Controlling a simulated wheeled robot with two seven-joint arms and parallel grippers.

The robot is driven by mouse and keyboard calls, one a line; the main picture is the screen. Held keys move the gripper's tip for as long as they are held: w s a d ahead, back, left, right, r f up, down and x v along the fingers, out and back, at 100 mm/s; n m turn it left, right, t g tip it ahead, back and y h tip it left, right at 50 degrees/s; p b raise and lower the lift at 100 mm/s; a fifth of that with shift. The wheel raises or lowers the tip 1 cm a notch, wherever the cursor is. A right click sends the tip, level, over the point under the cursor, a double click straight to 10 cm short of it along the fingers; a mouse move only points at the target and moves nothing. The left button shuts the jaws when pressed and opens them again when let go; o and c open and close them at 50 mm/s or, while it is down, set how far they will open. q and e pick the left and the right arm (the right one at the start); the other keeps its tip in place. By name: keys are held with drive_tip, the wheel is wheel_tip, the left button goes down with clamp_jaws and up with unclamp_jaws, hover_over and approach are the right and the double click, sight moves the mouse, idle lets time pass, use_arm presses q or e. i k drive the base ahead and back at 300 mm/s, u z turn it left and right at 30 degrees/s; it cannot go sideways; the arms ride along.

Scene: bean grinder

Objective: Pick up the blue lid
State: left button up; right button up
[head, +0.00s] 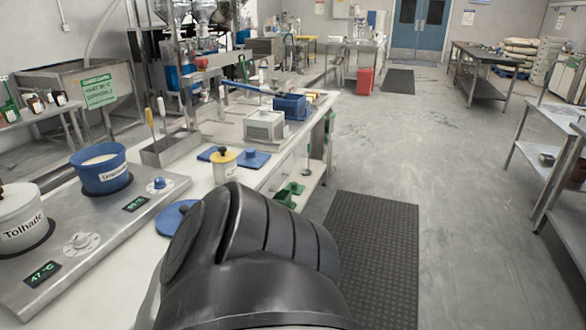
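A round blue lid (170,218) lies on the white counter, beside the front right edge of the steel hot plate. My black arm covers its right part. An open blue pot (101,170) with pale contents stands on the hot plate (112,232). A white pot (20,222) labelled "Tolhade" stands nearer, at the left edge. A large black link of my own arm fills the lower middle. Neither of my grippers shows, so their hold on anything is hidden.
Behind the lid are a white jar with a yellow lid (223,164), a flat blue piece with a knob (254,159), a steel utensil bin (170,149) and a white box (264,125). A dark floor mat (372,255) lies right of the counter; the floor beyond is open.

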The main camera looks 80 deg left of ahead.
sight(168, 220)
drive_tip(key=u, duration=2.6)
